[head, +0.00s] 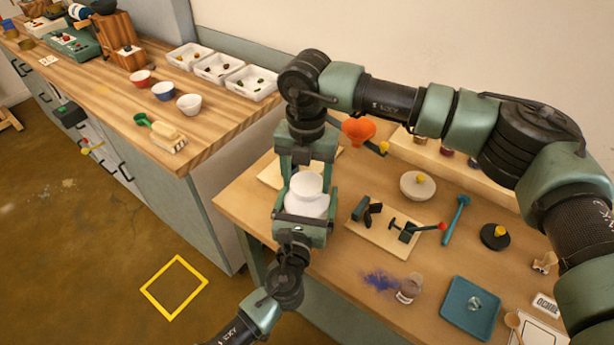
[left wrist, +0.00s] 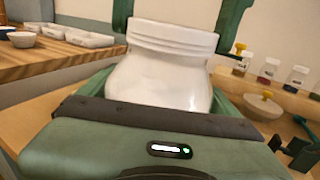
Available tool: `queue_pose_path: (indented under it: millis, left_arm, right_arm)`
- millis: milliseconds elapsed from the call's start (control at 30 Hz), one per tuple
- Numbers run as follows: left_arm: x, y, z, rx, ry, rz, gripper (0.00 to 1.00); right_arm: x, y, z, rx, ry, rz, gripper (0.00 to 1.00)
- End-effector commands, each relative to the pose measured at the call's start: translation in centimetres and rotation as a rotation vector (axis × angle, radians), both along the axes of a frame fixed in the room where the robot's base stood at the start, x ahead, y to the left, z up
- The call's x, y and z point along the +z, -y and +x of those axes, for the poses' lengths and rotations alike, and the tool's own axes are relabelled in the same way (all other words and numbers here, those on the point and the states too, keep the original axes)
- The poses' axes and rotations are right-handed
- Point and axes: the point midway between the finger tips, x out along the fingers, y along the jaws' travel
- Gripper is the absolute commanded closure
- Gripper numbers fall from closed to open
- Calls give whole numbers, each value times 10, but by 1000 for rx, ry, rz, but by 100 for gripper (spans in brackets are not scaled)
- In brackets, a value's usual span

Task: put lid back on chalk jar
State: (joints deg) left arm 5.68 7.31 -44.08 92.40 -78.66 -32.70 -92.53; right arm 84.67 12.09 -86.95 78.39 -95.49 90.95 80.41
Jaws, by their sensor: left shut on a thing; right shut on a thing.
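The white chalk jar (head: 306,207) is held upright near the front-left edge of the table, and its body fills the middle of the left wrist view (left wrist: 160,82). My left gripper (head: 304,214) comes from below and is shut around the jar's body. The white lid (head: 307,184) is at the jar's top, and shows as a ridged band in the left wrist view (left wrist: 174,38). My right gripper (head: 308,176) points down from above, shut on the lid with a finger on either side. Lid and jar show no clear gap; I cannot tell whether the lid is fully seated.
On the table are a clamp board (head: 385,235), a pale disc with a yellow knob (head: 418,188), a teal tool (head: 455,222), a small bottle (head: 408,290) beside spilled blue powder (head: 380,281), and a teal tray (head: 458,318). An orange funnel (head: 358,130) stands behind.

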Motion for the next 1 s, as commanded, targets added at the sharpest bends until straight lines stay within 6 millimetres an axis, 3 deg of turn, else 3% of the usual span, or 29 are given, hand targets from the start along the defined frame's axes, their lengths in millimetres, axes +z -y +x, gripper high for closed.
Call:
queue_pose_path:
  millis: [600,767,1000]
  left_arm:
    - [-1,0,-1,-1,-3,2,100]
    - [-1,0,-1,-1,-3,2,100]
    - [-1,1,-1,-2,-3,3,100]
  right_arm:
    - [0,-1,2,-1349,2,3,73]
    - [1,-1,2,-1508,1,5,73]
    - [1,-1,3,-1535,3,5,73]
